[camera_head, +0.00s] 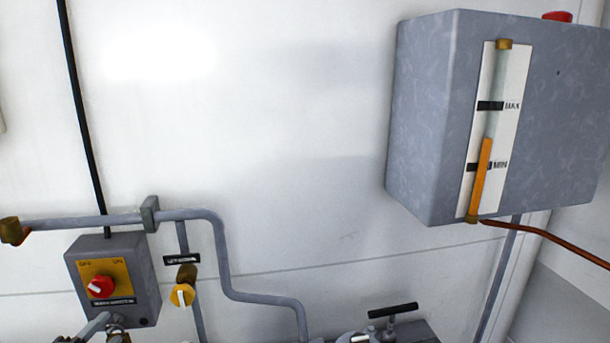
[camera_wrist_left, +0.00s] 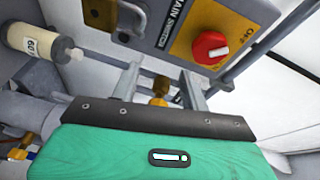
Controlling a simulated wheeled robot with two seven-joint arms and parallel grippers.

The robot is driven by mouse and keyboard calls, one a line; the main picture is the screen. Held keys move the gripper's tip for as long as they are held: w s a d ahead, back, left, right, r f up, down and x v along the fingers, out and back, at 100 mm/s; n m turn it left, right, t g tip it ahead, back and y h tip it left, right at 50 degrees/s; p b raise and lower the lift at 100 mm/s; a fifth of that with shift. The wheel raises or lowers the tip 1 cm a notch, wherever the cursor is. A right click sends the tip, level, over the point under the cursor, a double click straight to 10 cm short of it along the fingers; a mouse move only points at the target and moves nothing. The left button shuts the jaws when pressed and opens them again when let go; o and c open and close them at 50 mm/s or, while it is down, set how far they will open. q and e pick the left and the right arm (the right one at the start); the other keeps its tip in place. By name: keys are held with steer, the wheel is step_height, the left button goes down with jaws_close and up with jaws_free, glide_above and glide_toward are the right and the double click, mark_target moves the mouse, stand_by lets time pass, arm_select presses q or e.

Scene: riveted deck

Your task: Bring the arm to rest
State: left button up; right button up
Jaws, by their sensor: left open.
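My left gripper (camera_wrist_left: 163,82) is open in the left wrist view. Its two grey fingers stand apart beyond a dark bar and my green hand housing, and I see nothing held. A brass fitting (camera_wrist_left: 160,90) shows between the fingers; I cannot tell whether they touch it. In the head view only a small part of the left gripper (camera_head: 97,325) shows at the bottom left, just below the grey switch box (camera_head: 142,268). The box's red knob (camera_head: 101,286) also shows in the left wrist view (camera_wrist_left: 210,48). My right gripper is not in view.
A grey tank (camera_head: 425,120) with a MIN/MAX level gauge hangs at the upper right. A grey pipe (camera_head: 222,262) runs along the wall past a yellow knob (camera_head: 182,294). A black T-handle (camera_head: 393,311) is at the bottom. The wall's upper middle is clear.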

arm_select(q)
steer(key=s+d+f+n+g+y, duration=0.2)
steer(key=s+f+n+g+y, duration=0.35)
steer(key=f, duration=0.55)
steer(key=s+d+f+n+g+h, duration=0.2)
steer(key=s+d+f+n+g, duration=0.3)
steer(key=s+d, duration=0.35)
steer(key=s+d+f+n+g+h, duration=0.3)
steer(key=s+d+f+n, duration=0.1)
steer(key=s+d+f, duration=0.4)
step_height(320, 180, down, 36)
steer(key=s+a+g+b, duration=0.1)
steer(key=s+g+b, duration=0.1)
steer(key=b, duration=0.3)
steer(key=s+a+f+b, duration=0.2)
steer(key=s+f, duration=0.7)
steer(key=f, duration=0.2)
steer(key=s+a+f+b, duration=0.1)
steer(key=s+f+b, duration=0.1)
steer(key=s+f, duration=0.8)
step_height(320, 180, down, 2)
steer(key=shift+a+g+y+b, duration=0.35)
steer(key=shift+g, duration=0.1)
steer(key=shift+c, duration=1)
